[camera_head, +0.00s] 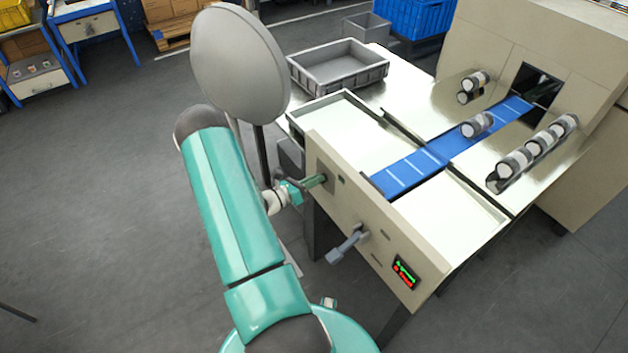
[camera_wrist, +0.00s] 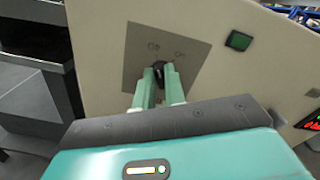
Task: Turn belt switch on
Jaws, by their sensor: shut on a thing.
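The belt switch (camera_wrist: 158,72) is a small dark knob on a grey plate (camera_wrist: 138,48) with faint lettering above it, on the beige front panel of the machine. My gripper (camera_wrist: 157,76) has its two green fingers around the knob, one on each side, shut on it. The fingers hide most of the knob, so its exact angle is hard to tell. In the head view my gripper (camera_head: 314,182) reaches the left end of the panel (camera_head: 345,208). The blue belt (camera_head: 415,166) lies behind the panel with a roll (camera_head: 477,125) on it.
A grey crank handle (camera_head: 348,246) sticks out of the panel right of my gripper. A display with green and red text (camera_head: 404,272) is further right. A dark green button (camera_wrist: 239,40) sits beside the plate. A grey tray (camera_head: 338,70) stands at the back. Floor to the left is clear.

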